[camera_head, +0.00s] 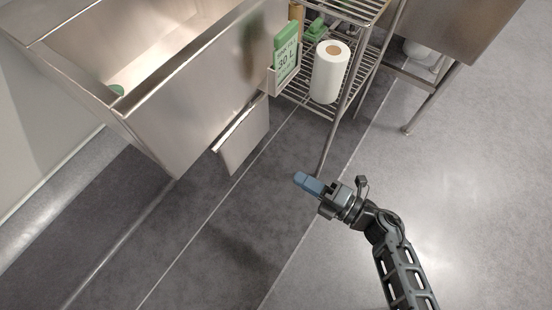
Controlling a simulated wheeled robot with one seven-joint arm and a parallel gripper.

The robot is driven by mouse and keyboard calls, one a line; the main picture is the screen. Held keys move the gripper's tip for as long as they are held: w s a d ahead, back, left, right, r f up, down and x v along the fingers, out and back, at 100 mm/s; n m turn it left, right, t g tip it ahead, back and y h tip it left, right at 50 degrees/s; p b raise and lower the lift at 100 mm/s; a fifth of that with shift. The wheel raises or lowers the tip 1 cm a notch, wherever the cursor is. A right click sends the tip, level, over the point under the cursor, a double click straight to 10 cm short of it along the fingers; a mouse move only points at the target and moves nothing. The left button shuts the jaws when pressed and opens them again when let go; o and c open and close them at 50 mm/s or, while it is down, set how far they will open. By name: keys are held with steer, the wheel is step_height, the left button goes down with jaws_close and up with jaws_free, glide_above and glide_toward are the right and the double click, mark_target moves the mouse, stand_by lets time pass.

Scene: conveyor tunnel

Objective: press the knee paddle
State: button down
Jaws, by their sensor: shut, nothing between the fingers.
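The knee paddle (243,139) is a flat steel plate hanging below the front of the steel sink, its upper edge bent outward. My gripper (301,178) is shut and empty, with blue fingers pointing left. In the picture it is to the right of the paddle and a little lower, with a clear gap between them. The paddle's mounting behind the sink front is hidden.
The steel sink (187,84) fills the upper left. A wire rack (343,84) to its right holds a white paper roll (331,72). A green-labelled holder (284,68) hangs between them. A steel table (455,30) stands upper right. The floor around my gripper is clear.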

mark_target(248, 149)
steer(key=b+x, duration=0.2)
steer(key=x, duration=1.1)
steer(key=shift+w+a, duration=0.2)
steer(key=shift+a, duration=0.05)
steer(key=shift+b, duration=0.35)
